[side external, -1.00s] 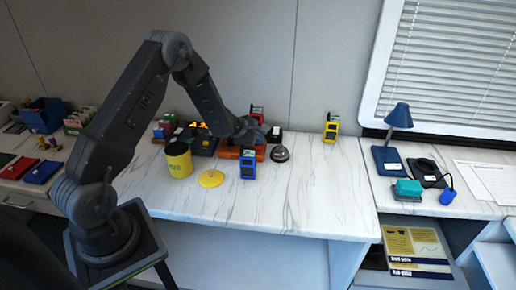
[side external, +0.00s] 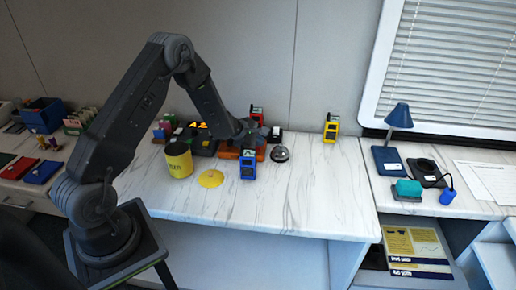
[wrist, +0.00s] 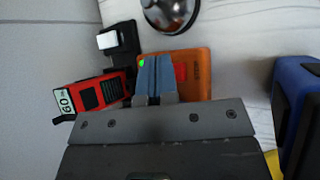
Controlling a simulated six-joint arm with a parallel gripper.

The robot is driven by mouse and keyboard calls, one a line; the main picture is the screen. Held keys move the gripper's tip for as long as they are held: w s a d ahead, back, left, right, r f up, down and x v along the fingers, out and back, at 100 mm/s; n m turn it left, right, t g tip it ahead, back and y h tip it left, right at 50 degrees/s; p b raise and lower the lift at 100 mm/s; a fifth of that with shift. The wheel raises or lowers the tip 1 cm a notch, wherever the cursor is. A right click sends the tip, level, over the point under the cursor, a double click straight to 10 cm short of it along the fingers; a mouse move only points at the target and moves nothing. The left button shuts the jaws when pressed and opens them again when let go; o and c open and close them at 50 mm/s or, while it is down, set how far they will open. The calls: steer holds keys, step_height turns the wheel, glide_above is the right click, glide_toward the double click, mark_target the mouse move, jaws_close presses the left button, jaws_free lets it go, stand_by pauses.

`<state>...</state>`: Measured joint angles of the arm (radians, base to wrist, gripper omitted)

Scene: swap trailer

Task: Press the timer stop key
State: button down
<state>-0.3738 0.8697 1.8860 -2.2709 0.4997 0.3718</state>
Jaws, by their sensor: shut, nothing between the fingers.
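An orange box (wrist: 198,62) lies on the counter in the wrist view, with a red key (wrist: 180,72) and a small green spot (wrist: 142,63) on top. In the side view the orange box (side external: 229,153) is partly hidden by my gripper (side external: 262,134). In the wrist view my gripper (wrist: 154,60) is shut and empty, its blue-grey fingertips over the box between the green spot and the red key. I cannot tell whether they touch it. A dark box with lit amber digits (side external: 198,125), seeming to read 42, stands left of my gripper.
A chrome bell (side external: 280,154) and a blue handheld device (side external: 248,165) stand close by. A red device (wrist: 97,93) and a black object (wrist: 120,43) are beside the orange box. A yellow can (side external: 179,160) and yellow disc (side external: 211,179) stand in front. The counter's right front is clear.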

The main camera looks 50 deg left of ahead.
mark_target(258, 149)
steer(key=shift+f, duration=0.55)
stand_by(0.9)
steer(key=shift+r, duration=0.95)
steer(key=shift+r, duration=2.5)
